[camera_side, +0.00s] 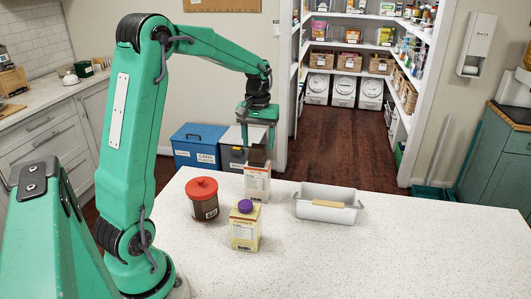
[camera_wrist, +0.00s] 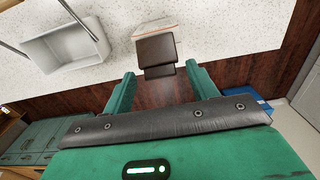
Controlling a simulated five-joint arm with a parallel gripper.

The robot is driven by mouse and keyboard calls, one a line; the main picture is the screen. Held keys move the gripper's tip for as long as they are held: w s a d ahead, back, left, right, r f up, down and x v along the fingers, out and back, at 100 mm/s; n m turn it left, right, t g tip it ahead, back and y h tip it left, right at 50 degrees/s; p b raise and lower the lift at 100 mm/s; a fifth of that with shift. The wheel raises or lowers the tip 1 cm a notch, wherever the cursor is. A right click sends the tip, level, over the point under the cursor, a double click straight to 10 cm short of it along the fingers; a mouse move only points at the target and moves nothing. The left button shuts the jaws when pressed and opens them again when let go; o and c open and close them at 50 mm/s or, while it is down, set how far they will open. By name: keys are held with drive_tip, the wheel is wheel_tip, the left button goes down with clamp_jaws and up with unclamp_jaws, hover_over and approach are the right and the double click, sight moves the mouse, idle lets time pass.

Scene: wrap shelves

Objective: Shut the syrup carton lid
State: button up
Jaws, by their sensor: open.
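A white carton (camera_side: 257,183) with a dark brown top stands upright on the speckled counter; I take it as the syrup carton, though its label is too small to read. Its brown lid (camera_side: 258,157) appears raised, but its exact angle is unclear. In the wrist view the lid (camera_wrist: 156,48) shows as two dark brown pieces beside the carton's pale edge (camera_wrist: 157,26). My gripper (camera_side: 258,141) points down just above the carton. In the wrist view my gripper (camera_wrist: 162,85) has its fingers apart with nothing between them; the brown pieces lie just beyond the fingertips.
A yellow carton with a purple cap (camera_side: 245,226) stands in front, and a brown jar with a red lid (camera_side: 203,198) to the left. The counter's right side (camera_side: 440,245) is clear.

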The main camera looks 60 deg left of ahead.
drive_tip(key=shift+c, duration=0.2)
drive_tip(key=c, duration=0.8)
drive_tip(key=shift+o, duration=0.2)
drive_tip(key=shift+f, duration=0.1)
drive_tip(key=shift+w+a+f+g+h, duration=0.25)
drive_tip(key=shift+g+h, duration=0.05)
drive_tip(key=shift+g, duration=0.3)
drive_tip(key=shift+w+a+f+g+h, duration=0.2)
drive_tip(key=shift+w+a+g+h, duration=0.1)
drive_tip(key=shift+g, duration=0.3)
drive_tip(key=shift+s, duration=0.1)
drive_tip(key=o, duration=0.8)
